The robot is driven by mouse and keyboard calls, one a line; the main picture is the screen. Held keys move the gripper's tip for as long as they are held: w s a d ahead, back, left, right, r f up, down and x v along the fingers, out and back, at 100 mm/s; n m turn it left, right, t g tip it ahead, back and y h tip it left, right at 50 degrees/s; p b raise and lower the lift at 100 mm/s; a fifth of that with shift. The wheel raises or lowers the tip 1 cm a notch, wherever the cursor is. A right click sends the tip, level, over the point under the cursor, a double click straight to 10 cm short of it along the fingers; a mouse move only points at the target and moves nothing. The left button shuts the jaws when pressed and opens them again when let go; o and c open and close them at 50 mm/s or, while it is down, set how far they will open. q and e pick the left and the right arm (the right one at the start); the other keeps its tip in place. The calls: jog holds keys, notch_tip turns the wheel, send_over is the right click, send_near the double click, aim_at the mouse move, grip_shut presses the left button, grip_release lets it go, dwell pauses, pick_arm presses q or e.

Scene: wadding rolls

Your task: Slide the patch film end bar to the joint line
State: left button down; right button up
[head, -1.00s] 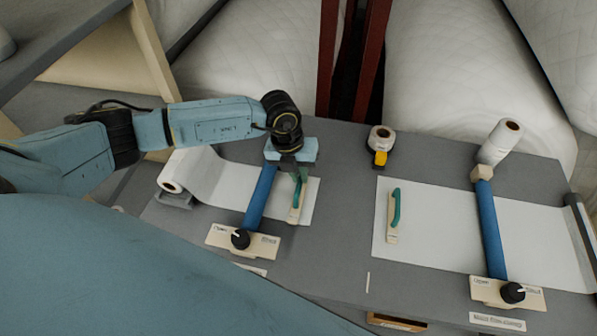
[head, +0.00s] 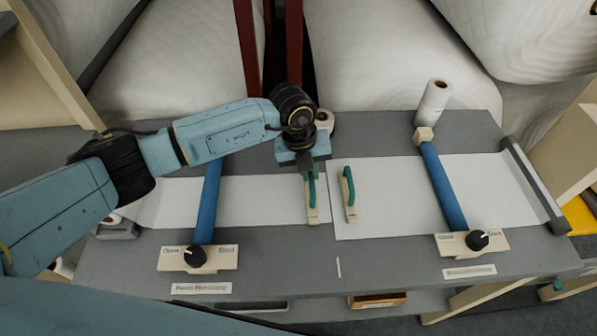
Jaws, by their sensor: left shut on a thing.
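The patch film end bar (head: 312,212) is a pale wooden bar with a green handle, at the right end of the white patch film (head: 262,203). My left gripper (head: 309,174) is shut on its handle. The bar lies just left of the main film's end bar (head: 350,208), with a small gap between the bars. The two film edges lie close together; I cannot tell whether they touch. A short white mark (head: 338,267) on the grey table (head: 300,262) lines up roughly with where the films meet. My right gripper is not in view.
The blue patch film clamp bar (head: 209,200) has its knob (head: 195,256) pointing toward Open. The main film clamp bar (head: 443,187) has its knob (head: 478,239) toward Shut. A white roll (head: 433,102) stands at the back. A tape roll (head: 325,121) is partly hidden behind my gripper.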

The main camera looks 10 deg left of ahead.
pick_arm(q)
jog(key=shift+d+r, duration=0.1)
jog(key=shift+d, duration=0.15)
jog(key=c, duration=1.5)
grip_release()
jog(key=shift+d, duration=0.1)
jog(key=shift+o, duration=0.2)
notch_tip(320, 180, up, 13)
jog(key=a+b, duration=0.1)
jog(key=a, duration=0.1)
jog(key=shift+s+a, duration=0.3)
jog(key=shift+a, duration=0.05)
